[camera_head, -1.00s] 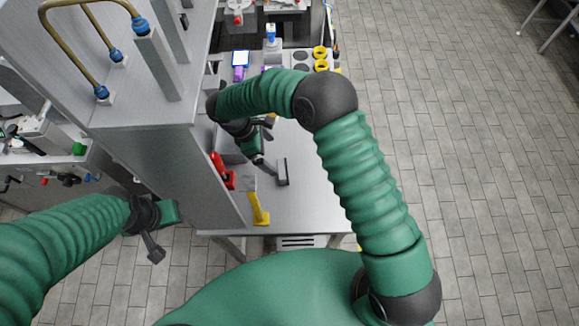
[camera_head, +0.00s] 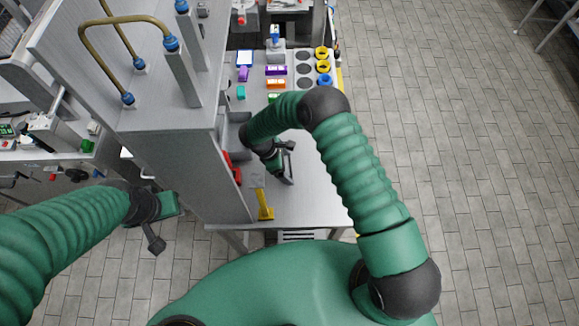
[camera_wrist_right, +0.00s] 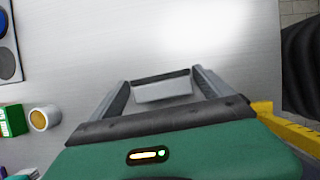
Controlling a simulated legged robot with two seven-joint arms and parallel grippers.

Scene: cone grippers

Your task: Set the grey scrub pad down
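The grey scrub pad (camera_wrist_right: 163,91) is a small block with a light grey face and a dark strip along its edge. In the right wrist view it spans the space between the two fingers of my right gripper (camera_wrist_right: 160,85), which appear shut on its ends. In the head view my right gripper (camera_head: 287,164) is over the front part of the metal table (camera_head: 310,195). I cannot tell whether the pad touches the table. My left gripper (camera_head: 154,240) hangs over the floor at lower left, away from the table, and its fingers are not clear.
A yellow tool (camera_head: 265,204) and a red tool (camera_head: 233,170) are left of my right gripper, beside the tall metal cabinet (camera_head: 185,165). Blocks in purple (camera_head: 276,70) and orange (camera_head: 275,84), and rings in round slots, are at the back. The table's front right is bare.

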